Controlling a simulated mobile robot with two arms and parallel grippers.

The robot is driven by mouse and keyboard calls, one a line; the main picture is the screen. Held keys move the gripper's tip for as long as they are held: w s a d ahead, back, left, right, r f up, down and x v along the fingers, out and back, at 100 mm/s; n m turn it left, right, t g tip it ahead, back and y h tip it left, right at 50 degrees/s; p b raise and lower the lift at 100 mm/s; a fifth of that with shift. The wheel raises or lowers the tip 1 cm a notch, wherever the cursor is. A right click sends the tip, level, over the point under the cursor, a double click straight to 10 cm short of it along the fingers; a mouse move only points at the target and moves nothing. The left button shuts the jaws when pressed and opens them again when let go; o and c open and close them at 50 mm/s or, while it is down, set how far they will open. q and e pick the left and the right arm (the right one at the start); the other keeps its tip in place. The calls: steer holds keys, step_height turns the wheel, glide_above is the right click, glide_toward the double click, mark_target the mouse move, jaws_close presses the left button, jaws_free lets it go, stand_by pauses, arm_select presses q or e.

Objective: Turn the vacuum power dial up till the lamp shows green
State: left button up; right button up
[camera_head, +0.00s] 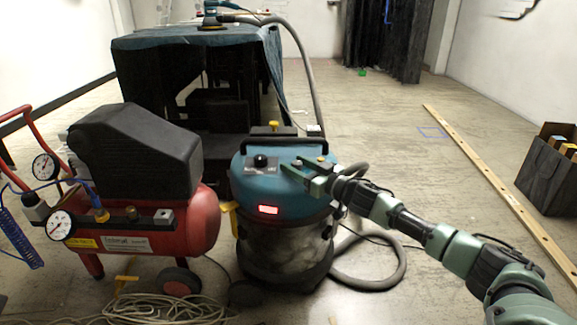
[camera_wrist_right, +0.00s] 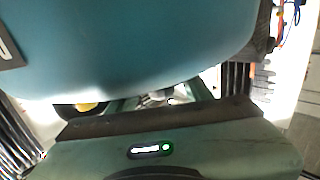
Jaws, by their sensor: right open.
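The vacuum (camera_head: 285,192) has a teal lid and a clear-sided grey drum. Its black power dial (camera_head: 262,162) sits on a small dark panel on the lid. The lamp (camera_head: 268,210) below the dial glows red. My right gripper (camera_head: 294,170) is open and empty over the lid, to the right of the dial and apart from it. The right wrist view shows the teal lid (camera_wrist_right: 140,50) large, with a dark panel corner (camera_wrist_right: 8,50) at the left edge; the dial is not visible there. My left gripper is not in view.
A red compressor (camera_head: 190,220) with gauges stands left of the vacuum. A covered table (camera_head: 200,50) is behind. A grey hose (camera_head: 385,280) curls on the floor at right. A wooden beam (camera_head: 490,180) and dark box (camera_head: 550,175) lie farther right, with open floor between.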

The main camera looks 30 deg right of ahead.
steer(key=shift+c, duration=0.3)
jaws_close()
